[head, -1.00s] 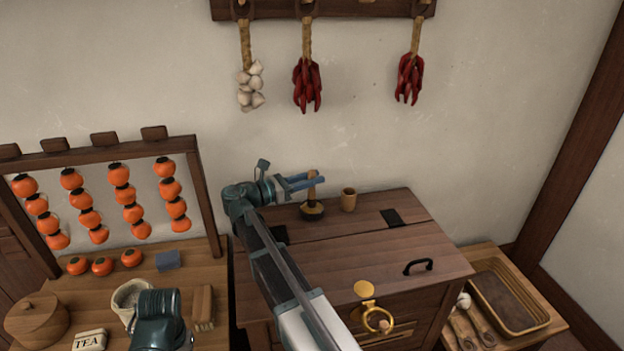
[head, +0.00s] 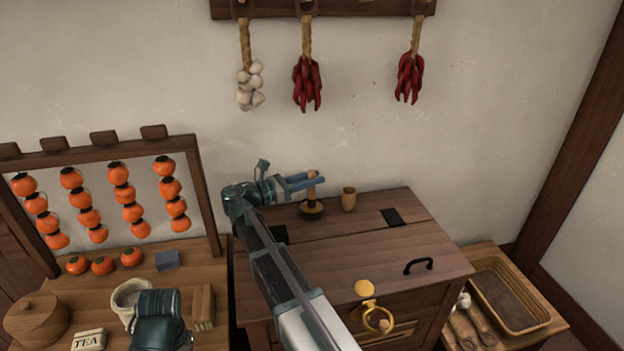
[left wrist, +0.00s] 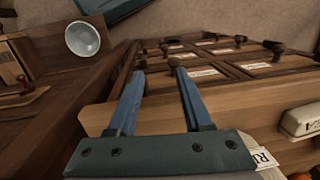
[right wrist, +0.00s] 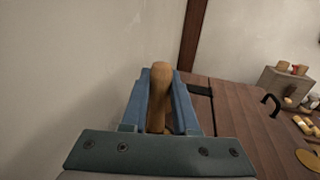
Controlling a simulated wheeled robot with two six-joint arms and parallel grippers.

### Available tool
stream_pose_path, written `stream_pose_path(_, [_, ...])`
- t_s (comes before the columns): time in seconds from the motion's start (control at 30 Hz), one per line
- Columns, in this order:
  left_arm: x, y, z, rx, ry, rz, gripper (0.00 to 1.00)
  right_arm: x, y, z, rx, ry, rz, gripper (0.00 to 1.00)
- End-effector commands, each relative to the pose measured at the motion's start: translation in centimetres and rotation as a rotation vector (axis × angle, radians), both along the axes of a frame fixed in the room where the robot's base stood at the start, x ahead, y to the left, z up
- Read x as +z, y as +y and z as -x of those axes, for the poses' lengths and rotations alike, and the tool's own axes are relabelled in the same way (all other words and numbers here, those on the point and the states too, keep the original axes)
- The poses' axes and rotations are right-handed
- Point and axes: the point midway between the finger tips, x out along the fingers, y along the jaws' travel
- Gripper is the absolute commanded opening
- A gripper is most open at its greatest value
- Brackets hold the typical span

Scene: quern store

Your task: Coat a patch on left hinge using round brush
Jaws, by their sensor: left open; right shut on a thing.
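The chest (head: 340,262) has a dark left hinge (head: 281,234), partly hidden behind my right arm, and a dark right hinge (head: 391,217), which also shows in the right wrist view (right wrist: 200,90). My right gripper (head: 303,182) is shut on the tan handle of the round brush (head: 312,190), upright above the back of the chest top, right of the left hinge. The handle also shows in the right wrist view (right wrist: 160,92). A dark round shape is at the brush's foot; I cannot tell bristles from a dish. My left gripper (left wrist: 155,85) is open and empty, seen in the left wrist view.
A small wooden cup (head: 349,199) stands just right of the brush. A black handle (head: 418,266) is on the lid. The left table holds a blue block (head: 168,260) and a tea box (head: 88,340). A tray (head: 512,300) is at right. The lid's middle is clear.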

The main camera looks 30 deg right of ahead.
Motion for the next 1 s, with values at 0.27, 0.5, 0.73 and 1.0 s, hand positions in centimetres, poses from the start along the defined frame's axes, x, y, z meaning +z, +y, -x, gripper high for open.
stream_pose_path(0.27, [-0.38,0.0,0.0,0.0,0.0,0.0,0.5,-0.38,0.0,0.0,0.0,0.0,0.0,0.0])
stream_pose_path(0.5, [-0.66,0.0,0.0,0.0,0.0,0.0,0.5,-0.66,0.0,0.0,0.0,0.0,0.0,0.0])
stream_pose_path(0.73, [-0.61,0.0,0.0,0.0,0.0,0.0,0.5,-0.62,0.0,0.0,0.0,0.0,0.0,0.0])
stream_pose_path(1.0, [-0.71,0.0,0.0,0.0,0.0,0.0,0.5,-0.73,0.0,0.0,0.0,0.0,-0.001,0.0])
